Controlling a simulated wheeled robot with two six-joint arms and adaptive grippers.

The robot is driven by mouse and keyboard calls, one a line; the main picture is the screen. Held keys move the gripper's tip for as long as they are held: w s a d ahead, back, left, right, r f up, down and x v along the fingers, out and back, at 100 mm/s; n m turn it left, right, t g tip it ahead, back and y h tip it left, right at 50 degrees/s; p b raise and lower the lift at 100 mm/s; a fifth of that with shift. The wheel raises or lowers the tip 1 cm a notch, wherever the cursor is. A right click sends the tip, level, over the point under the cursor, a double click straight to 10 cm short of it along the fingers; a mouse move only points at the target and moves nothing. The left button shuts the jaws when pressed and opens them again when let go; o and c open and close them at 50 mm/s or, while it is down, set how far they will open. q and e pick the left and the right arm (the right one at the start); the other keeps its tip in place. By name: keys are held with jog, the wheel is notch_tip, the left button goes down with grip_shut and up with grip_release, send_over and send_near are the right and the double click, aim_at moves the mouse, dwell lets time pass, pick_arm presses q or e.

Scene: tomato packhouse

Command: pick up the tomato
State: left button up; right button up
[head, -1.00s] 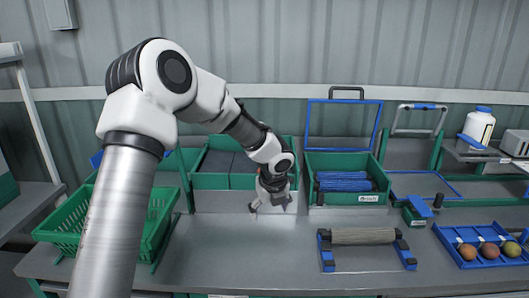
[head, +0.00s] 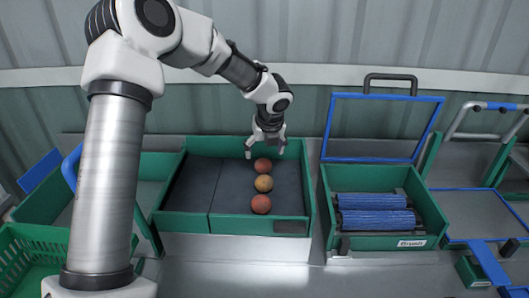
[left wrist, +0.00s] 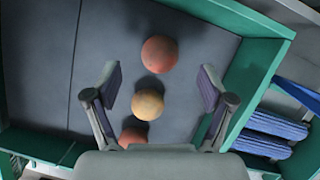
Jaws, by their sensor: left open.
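Three tomatoes lie in a row in the right part of a dark-floored green tray (head: 183,223). In the head view these are a red one at the back (head: 263,165), an orange-yellow one in the middle (head: 264,183) and a red one in front (head: 261,204). The lower red tomato (left wrist: 133,136) is partly hidden by the gripper body. My right gripper is not in view.
A green box (head: 428,218) with blue rollers (head: 372,201) and a raised blue frame stands right of the tray. Green crates (head: 35,262) stand at the left. A corrugated wall is behind. The tray's left part is empty.

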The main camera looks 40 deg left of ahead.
aim_at(264, 162)
pick_arm(q)
jog(key=shift+s+f, duration=0.1)
jog(key=shift+f, duration=0.2)
jog(key=shift+s+d+f, duration=0.1)
jog(key=shift+s+d, duration=0.2)
jog(key=shift+s+d+f, duration=0.1)
jog(key=shift+f, duration=0.15)
jog(key=x, duration=0.3)
jog(key=p+x, duration=0.1)
jog(key=x, duration=0.1)
jog(key=shift+w+a+f, duration=0.2)
jog(key=shift+w+a, duration=0.15)
jog(key=shift+w, duration=0.15)
jog(key=shift+s+d+r, duration=0.1)
jog(key=shift+d+r, duration=0.05)
jog(key=shift+s+d+r, duration=0.15)
jog(key=shift+r, duration=0.05)
jog(key=shift+c, duration=1.4)
jog(key=shift+s, duration=0.1)
jog(key=c, duration=0.5)
jog(key=shift+c, duration=0.5)
